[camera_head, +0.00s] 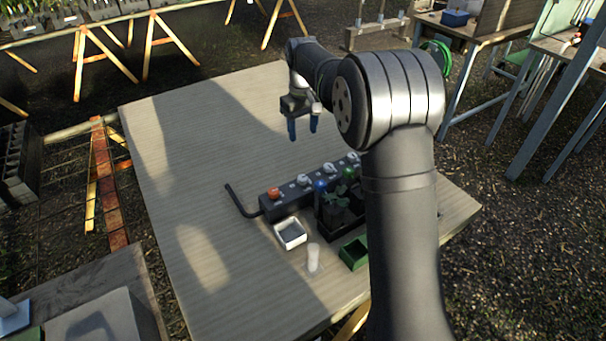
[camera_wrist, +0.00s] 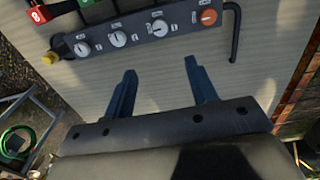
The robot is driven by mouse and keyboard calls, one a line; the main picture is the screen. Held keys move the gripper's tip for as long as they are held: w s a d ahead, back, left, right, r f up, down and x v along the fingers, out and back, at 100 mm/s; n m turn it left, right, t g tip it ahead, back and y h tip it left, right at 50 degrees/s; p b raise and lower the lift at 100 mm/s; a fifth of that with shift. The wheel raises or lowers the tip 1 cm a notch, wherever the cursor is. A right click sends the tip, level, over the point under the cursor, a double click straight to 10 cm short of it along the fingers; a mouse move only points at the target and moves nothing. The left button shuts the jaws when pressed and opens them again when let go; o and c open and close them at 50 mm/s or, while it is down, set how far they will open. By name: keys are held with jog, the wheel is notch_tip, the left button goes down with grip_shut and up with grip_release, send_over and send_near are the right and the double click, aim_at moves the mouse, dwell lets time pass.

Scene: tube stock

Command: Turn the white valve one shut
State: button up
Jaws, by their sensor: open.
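A dark valve block (camera_head: 266,206) lies on the table, with an orange knob (camera_head: 273,192) at its left end and white knobs, including one beside the orange (camera_head: 303,180), in a row. In the wrist view the order is reversed: the orange knob (camera_wrist: 208,17) is at right, then white knobs (camera_wrist: 159,28), (camera_wrist: 118,38) and (camera_wrist: 82,49). Labels are too small to read, so I cannot tell which is valve one, nor its setting. My gripper (camera_head: 303,126) is open and empty above the table, behind the block; its blue fingers (camera_wrist: 162,72) touch no knob.
A bent black pipe (camera_wrist: 235,35) leaves the block's orange end; a yellow cap (camera_wrist: 48,58) is at the other. In front stand dark pots with plants (camera_head: 340,212), a white tray (camera_head: 290,233), a clear cup (camera_head: 313,258) and a green box (camera_head: 354,253). The table behind is bare.

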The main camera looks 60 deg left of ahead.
aim_at(303, 177)
notch_tip(303, 177, down, 18)
jog(key=shift+r+n, duration=0.2)
jog(key=shift+n, duration=0.8)
jog(key=c, duration=1)
